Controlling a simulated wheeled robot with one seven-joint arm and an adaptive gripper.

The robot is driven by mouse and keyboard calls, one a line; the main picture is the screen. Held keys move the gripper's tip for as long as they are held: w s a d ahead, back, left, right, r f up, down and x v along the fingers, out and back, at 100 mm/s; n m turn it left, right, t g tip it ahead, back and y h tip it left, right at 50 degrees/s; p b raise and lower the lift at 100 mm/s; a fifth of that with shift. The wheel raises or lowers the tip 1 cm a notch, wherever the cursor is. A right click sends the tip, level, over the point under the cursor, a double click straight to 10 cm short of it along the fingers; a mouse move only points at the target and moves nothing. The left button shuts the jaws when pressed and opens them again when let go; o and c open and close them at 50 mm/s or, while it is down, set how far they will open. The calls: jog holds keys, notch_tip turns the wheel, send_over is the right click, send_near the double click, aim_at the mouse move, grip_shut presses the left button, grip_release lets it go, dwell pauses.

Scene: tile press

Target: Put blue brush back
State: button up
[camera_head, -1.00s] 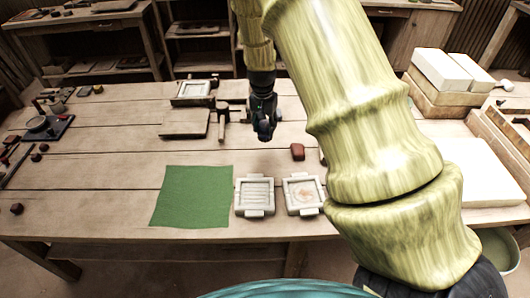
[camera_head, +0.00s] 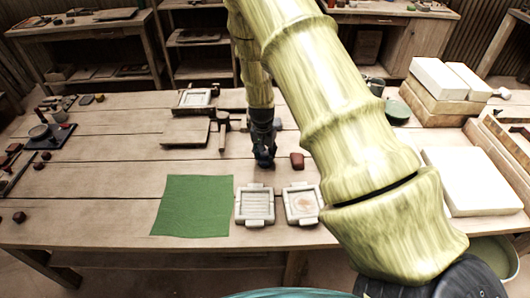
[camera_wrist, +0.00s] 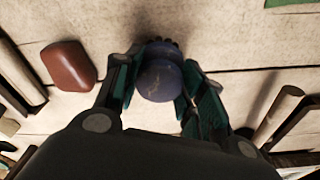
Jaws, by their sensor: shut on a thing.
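My gripper (camera_head: 264,162) is over the middle of the table, just behind the left of two pale square moulds and left of a red-brown block. In the wrist view my gripper (camera_wrist: 160,78) is shut on the blue brush (camera_wrist: 160,82), a dark blue-violet rounded piece between the two fingers. Dark bristle-like tips show at its far edge. In the head view the brush is too small and dark to tell from the fingers. I cannot tell whether it touches the table.
The left mould (camera_head: 255,206) and right mould (camera_head: 303,204) sit near the front edge, beside a green mat (camera_head: 192,206). The red-brown block (camera_head: 297,161) is close to my gripper. A wooden board (camera_head: 186,132) lies behind. A dark tray (camera_head: 62,137) is far left. The left middle table is bare.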

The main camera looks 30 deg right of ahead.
aim_at(264, 155)
jog(key=o, duration=0.9)
jog(key=shift+f, duration=0.1)
notch_tip(264, 155, up, 12)
jog(key=a+b, duration=0.1)
jog(key=b, duration=0.1)
jog(key=shift+s, duration=0.45)
jog(key=shift+a, duration=0.1)
